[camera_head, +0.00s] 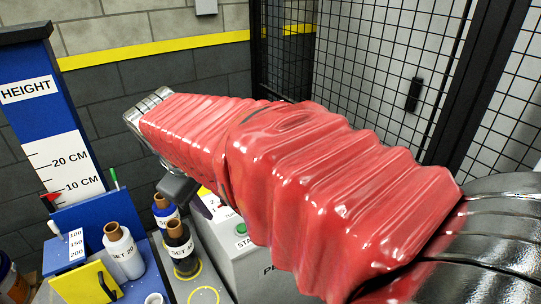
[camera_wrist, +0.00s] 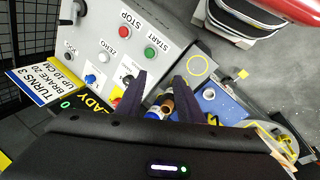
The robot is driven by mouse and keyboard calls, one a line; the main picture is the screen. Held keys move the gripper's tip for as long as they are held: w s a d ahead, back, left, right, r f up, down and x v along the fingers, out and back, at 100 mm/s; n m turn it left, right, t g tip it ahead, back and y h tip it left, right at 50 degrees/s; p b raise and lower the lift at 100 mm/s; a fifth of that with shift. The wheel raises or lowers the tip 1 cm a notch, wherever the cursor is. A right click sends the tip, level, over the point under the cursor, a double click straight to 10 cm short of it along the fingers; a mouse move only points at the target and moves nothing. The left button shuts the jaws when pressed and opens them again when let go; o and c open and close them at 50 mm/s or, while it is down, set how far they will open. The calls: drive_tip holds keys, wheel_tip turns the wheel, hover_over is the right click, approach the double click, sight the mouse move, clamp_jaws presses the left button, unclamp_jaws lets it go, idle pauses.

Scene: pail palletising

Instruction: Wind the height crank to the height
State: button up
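The height scale (camera_head: 66,165) stands on a blue post at the left of the head view, with marks for 10 CM and 20 CM. A small red pointer (camera_head: 50,197) sits near the 10 CM mark. I cannot make out the height crank for sure in either view. A sign (camera_wrist: 42,84) in the wrist view reads TURNS 3, BRAKE 20, UP 10 CM. My gripper (camera_wrist: 162,80) shows as two dark fingers set apart, open, with nothing visibly held between them. It is over the area beside the control panel. In the head view my red-sleeved arm hides most of it.
The grey control panel (camera_wrist: 115,45) has STOP, ZERO and START buttons. Film rolls (camera_head: 121,252) and dark-wrapped rolls (camera_head: 181,246) stand on the blue bench and beside it. Black mesh fencing (camera_head: 385,70) stands behind.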

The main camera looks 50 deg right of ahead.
drive_tip(key=s+a+f+m+t+y, duration=0.2)
drive_tip(key=s+a+t+y, duration=0.1)
drive_tip(key=s+a, duration=0.5)
drive_tip(key=a+t, duration=0.1)
drive_tip(key=a, duration=0.2)
drive_tip(key=shift+s+a+f+m+y, duration=0.25)
drive_tip(key=shift+a+f+m+y, duration=0.05)
drive_tip(key=shift+f+m+y, duration=0.1)
